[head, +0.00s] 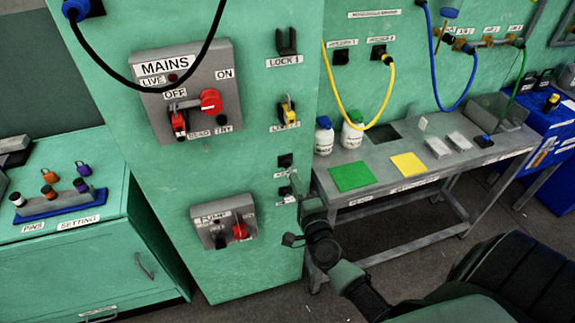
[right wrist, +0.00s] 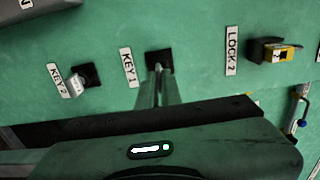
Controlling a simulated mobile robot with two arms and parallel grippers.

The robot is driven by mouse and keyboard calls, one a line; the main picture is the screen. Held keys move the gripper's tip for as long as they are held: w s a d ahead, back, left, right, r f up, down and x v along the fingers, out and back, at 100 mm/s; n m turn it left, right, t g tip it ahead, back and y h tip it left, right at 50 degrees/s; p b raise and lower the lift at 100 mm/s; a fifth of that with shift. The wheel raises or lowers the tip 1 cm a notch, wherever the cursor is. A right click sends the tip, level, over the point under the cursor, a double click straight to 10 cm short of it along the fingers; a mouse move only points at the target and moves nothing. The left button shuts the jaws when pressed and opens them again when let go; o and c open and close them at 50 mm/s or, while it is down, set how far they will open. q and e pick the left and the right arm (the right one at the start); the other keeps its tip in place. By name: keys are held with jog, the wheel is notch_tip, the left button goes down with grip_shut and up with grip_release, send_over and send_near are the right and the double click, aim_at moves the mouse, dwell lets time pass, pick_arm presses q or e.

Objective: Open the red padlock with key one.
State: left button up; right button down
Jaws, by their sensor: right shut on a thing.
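The red padlock (head: 179,124) hangs on the grey MAINS panel, below the OFF label and left of the red knob. My right gripper (right wrist: 158,76) is shut at the black KEY 1 holder (right wrist: 159,60) on the green cabinet front. Key one is mostly hidden between the fingers; I cannot tell whether it still touches the holder. In the head view my right gripper (head: 297,183) is at the cabinet's right edge, below the yellow padlock. Key two (right wrist: 77,85) sits in its own holder, left of my fingers in the wrist view. My left gripper is out of view.
A yellow padlock (head: 288,110) hangs at LOCK 2, above the key holders. The PUMP panel (head: 224,222) juts out lower left of my right gripper. A grey bench (head: 400,160) with bottles and coloured pads stands to the right. A black cable (head: 140,86) loops across the MAINS panel's top.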

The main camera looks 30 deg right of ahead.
dwell(0.4)
jog(key=shift+v, duration=2)
